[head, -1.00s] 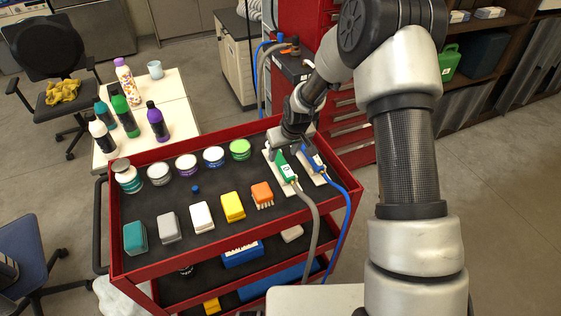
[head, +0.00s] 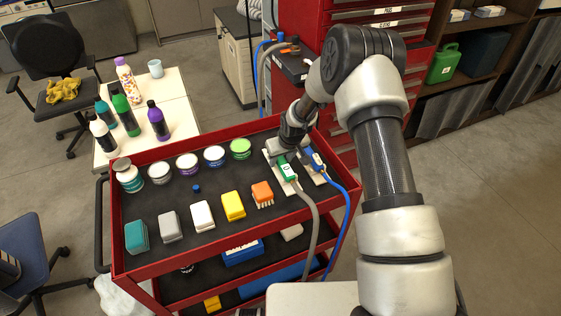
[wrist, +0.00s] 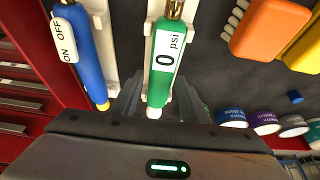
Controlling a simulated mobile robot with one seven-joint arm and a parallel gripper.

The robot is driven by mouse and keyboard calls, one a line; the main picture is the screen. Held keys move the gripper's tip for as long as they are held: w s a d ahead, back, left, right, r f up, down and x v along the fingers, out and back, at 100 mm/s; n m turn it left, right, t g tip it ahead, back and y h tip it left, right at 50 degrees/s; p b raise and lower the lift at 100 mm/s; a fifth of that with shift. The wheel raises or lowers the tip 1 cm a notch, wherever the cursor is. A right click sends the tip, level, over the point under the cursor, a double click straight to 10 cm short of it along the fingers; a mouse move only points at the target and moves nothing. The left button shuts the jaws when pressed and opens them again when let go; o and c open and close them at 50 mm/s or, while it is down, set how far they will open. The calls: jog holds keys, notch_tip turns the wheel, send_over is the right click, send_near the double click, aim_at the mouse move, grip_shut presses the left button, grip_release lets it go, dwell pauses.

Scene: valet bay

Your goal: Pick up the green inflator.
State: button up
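The green inflator (head: 287,171) lies in a white holder at the right end of the cart's top, with a grey hose running from its near end. In the wrist view, the inflator (wrist: 165,58) shows a "0 psi" display and a white tip toward me. My gripper (wrist: 157,102) is open, with one finger on each side of the tip end. The gripper (head: 284,150) also shows in the head view at the inflator's far end. I cannot tell whether the fingers touch it.
A blue tool marked ON/OFF (wrist: 80,48) lies close beside the inflator, with a blue hose (head: 350,205). An orange brush (head: 262,192), a yellow block (head: 232,206) and several jars stand on the red cart (head: 190,252). A red drawer cabinet (head: 395,55) stands behind.

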aim_at(281, 159)
jog(key=c, duration=0.8)
notch_tip(281, 159, up, 10)
jog(key=shift+r+b, duration=0.1)
jog(key=shift+b, duration=0.25)
